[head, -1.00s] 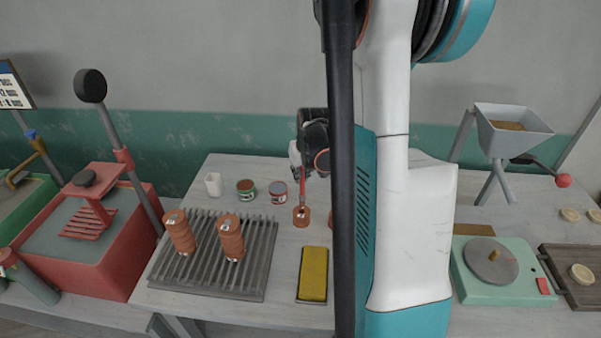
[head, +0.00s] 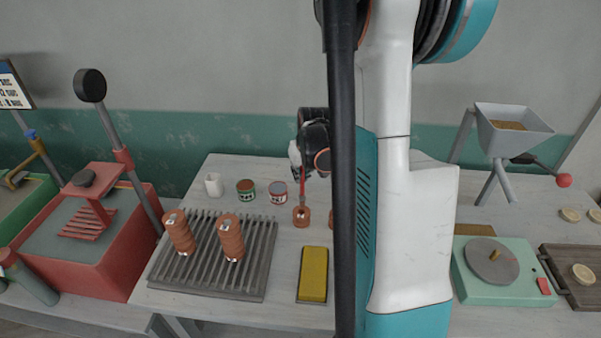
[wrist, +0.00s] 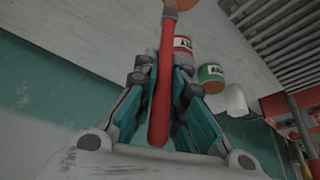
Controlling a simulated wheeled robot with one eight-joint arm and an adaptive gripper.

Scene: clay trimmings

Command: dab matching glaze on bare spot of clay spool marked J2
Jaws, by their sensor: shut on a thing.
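My gripper (head: 302,172) is shut on a red-handled tool (wrist: 161,90), and its red shaft (head: 303,193) points down to a short orange clay-coloured piece (head: 301,217) on the table. I cannot tell whether the tip touches that piece. Two ribbed orange clay spools, a left one (head: 180,233) and a right one (head: 230,239), stand on the slatted rack. Their small marks are too small to read, so I cannot tell which is J2. A red-labelled can (head: 278,192) and a green-labelled can (head: 246,190) stand left of my gripper. They also show in the wrist view.
A white cup (head: 213,185) stands left of the cans. The grey rack (head: 208,289) fills the table's left front. A yellow sponge-like block (head: 313,274) lies right of it. Another orange piece (head: 332,218) is mostly hidden behind my arm. A red press (head: 112,250) is far left.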

